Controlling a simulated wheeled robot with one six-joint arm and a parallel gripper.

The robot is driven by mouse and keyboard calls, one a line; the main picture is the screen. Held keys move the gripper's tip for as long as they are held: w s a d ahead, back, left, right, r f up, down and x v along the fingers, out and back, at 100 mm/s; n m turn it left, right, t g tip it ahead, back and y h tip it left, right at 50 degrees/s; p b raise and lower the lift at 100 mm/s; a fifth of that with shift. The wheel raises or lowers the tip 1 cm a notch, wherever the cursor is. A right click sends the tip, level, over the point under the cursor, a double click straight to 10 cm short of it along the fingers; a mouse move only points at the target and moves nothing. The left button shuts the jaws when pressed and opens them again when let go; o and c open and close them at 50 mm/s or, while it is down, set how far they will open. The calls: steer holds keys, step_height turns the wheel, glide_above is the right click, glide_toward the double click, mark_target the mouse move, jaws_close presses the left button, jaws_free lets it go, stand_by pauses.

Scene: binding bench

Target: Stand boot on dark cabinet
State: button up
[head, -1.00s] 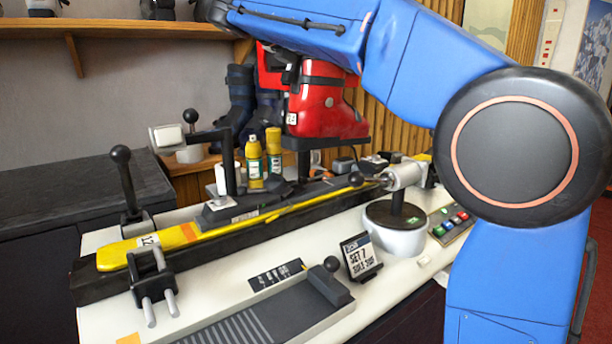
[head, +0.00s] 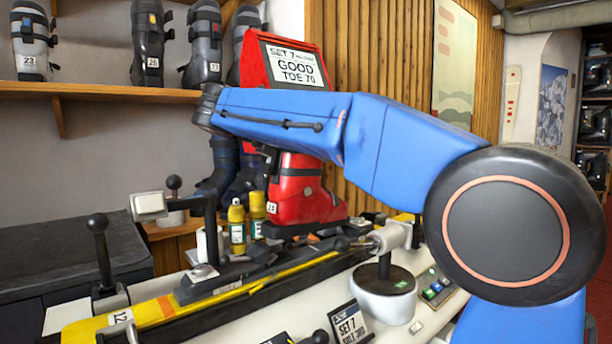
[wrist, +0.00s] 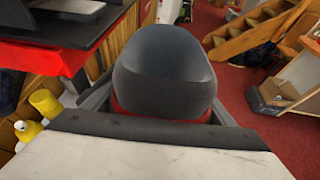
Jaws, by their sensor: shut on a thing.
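The red boot (head: 300,200) is upright in the middle of the head view, its sole at the black block of the bench fixture. Its upper part is partly hidden by my blue arm. In the wrist view, my gripper (wrist: 163,105) is shut around the boot's dark grey rounded top (wrist: 163,72), with a finger on each side and red shell below. In the head view the gripper is mostly hidden behind the arm. The dark cabinet (head: 72,245) stands at the left with a black, bare top.
A screen (head: 294,66) reading "GOOD TOE 70" stands behind the boot. Yellow bottles (head: 237,227) are left of it. A yellow ski (head: 160,310), a lever (head: 99,250) and a clamp post (head: 150,205) lie toward the cabinet. A shelf (head: 110,92) of boots hangs above.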

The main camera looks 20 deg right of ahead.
mark_target(306, 169)
steer(key=shift+f, duration=2)
steer(key=o, duration=1.4)
